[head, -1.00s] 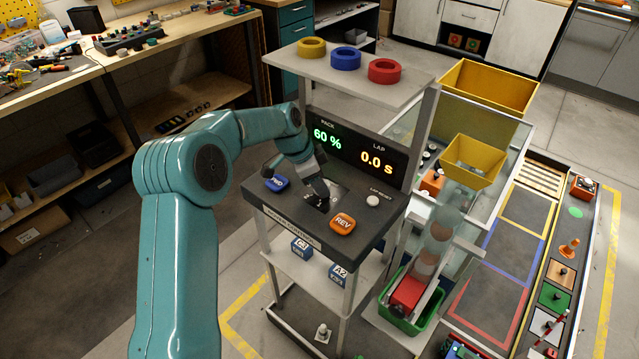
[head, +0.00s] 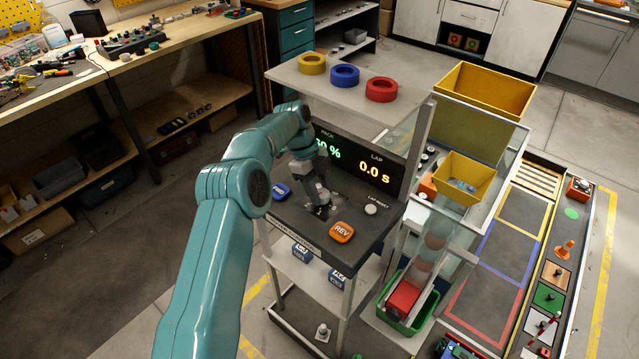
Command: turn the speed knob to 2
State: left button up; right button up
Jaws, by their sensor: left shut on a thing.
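My left gripper (head: 320,192) points down at the middle of the dark, sloped control panel (head: 365,230). It is shut on the speed knob (head: 321,208), which it mostly hides, so the knob's setting cannot be read. The blue button (head: 280,191) lies to the left of the gripper and the orange REV button (head: 342,232) in front of it to the right. A white lap reset button (head: 371,209) is farther right. The display (head: 362,165) behind shows a lap of 0.0 s; my arm partly covers the pack reading. My right gripper is not in view.
A shelf (head: 345,95) above the panel carries yellow, blue and red rings. Its upright post (head: 418,140) stands at the panel's right. Yellow bins (head: 463,178) and a green tray (head: 408,310) are to the right. Workbenches line the left.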

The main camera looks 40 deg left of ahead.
pick_arm(q)
jog(key=shift+f+m+g+p, duration=0.1)
jog(key=shift+m+g+p, duration=0.4)
jog(key=shift+m, duration=0.4)
jog(key=shift+d, duration=0.1)
jog(key=o, duration=1)
jog(key=shift+o, duration=0.2)
